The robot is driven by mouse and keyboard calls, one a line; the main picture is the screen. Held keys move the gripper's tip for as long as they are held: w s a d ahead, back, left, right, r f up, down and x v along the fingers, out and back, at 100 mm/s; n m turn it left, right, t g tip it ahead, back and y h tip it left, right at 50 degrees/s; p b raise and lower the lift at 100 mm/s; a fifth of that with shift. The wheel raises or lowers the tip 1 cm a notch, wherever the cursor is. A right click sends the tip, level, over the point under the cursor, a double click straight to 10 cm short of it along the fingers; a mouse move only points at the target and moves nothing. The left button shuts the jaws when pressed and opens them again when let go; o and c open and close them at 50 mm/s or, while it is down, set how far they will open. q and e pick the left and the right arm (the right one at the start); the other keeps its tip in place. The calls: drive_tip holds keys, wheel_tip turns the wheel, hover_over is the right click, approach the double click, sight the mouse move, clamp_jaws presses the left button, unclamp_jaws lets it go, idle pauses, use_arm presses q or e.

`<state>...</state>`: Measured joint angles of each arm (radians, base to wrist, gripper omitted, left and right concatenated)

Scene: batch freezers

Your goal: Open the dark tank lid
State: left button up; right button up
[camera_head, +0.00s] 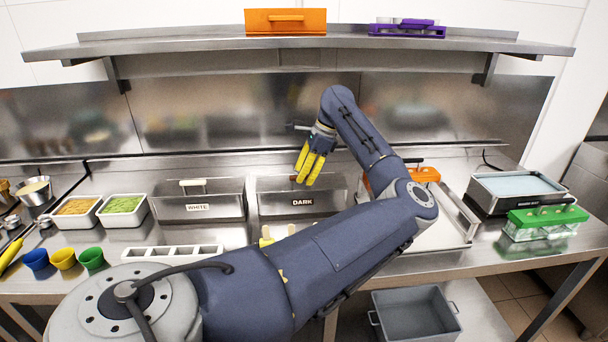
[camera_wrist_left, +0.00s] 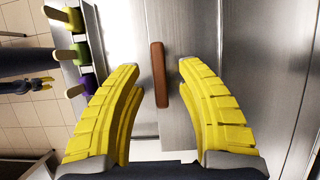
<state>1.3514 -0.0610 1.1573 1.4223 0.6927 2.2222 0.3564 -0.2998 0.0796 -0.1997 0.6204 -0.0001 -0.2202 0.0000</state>
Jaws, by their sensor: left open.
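The dark tank (camera_head: 303,201) is a steel bin set in the counter, with a label reading DARK on its front. Its steel lid (camera_wrist_left: 160,25) appears shut. The lid's brown bar handle (camera_wrist_left: 158,75) lies between my left fingers in the left wrist view. My left gripper (camera_head: 303,180) (camera_wrist_left: 160,68) is open above the lid, its yellow fingers pointing down on both sides of the handle with gaps. In the head view the fingers hide most of the handle. A dark shape with yellow tips (camera_wrist_left: 40,84) over the floor looks like my right gripper; its fingers are unclear.
The WHITE tank (camera_head: 200,207) stands left of it, with a pale handle. Food tubs (camera_head: 124,220) and small cups (camera_head: 63,259) are further left. A steel tray, a blue-filled basin (camera_head: 515,185) and a green-lidded container (camera_head: 545,222) are right. A shelf (camera_head: 300,42) hangs above. My arm covers the middle counter.

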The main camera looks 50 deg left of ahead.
use_arm(q)
clamp_jaws()
idle(0.3)
